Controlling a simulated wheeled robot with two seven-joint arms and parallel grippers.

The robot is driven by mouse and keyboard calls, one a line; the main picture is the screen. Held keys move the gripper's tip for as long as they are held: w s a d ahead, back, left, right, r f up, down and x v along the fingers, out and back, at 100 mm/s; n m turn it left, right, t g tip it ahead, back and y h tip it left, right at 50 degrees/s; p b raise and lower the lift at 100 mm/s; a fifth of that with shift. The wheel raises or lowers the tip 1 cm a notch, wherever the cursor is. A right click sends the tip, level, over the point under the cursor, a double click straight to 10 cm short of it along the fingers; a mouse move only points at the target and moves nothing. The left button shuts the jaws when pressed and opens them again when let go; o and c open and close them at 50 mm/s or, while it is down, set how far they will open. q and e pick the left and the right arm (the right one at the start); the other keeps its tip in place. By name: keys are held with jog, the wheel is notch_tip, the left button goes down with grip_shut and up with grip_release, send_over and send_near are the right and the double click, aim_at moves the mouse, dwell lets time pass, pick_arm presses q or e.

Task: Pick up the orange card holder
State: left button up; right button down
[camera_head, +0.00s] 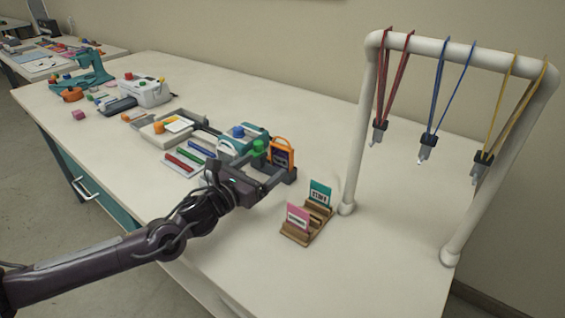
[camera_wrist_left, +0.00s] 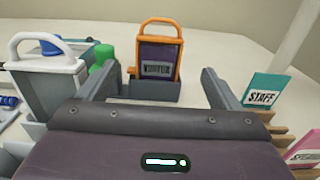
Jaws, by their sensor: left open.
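The orange card holder (camera_head: 282,142) stands upright, with a loop handle on top and a dark purple card reading VISITOR. In the left wrist view the orange card holder (camera_wrist_left: 177,62) is straight ahead, its foot in a low dark grey stand (camera_wrist_left: 150,92). My left gripper (camera_head: 271,170) is open and empty, just in front of the holder. In the left wrist view its two fingers lie one on each side of the holder's line, so the holder shows between the fingertips (camera_wrist_left: 159,74). I cannot tell exactly how much gap remains. My right gripper is not in view.
A white holder (camera_wrist_left: 48,82) and a green knob (camera_wrist_left: 103,56) are left of the fingers. A wooden rack (camera_head: 309,226) with teal STAFF and pink cards is on the right. A white pipe frame (camera_head: 352,150) hangs lanyards. Bare table lies in front.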

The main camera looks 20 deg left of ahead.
aim_at(280, 153)
pick_arm(q)
jog(key=x, duration=0.3)
jog(key=shift+w+d, duration=0.15)
jog(key=shift+w, duration=0.1)
jog(key=shift+p+x, duration=0.75)
jog(key=shift+x, duration=1.9)
jog(key=shift+r, duration=0.1)
jog(key=c, duration=1.1)
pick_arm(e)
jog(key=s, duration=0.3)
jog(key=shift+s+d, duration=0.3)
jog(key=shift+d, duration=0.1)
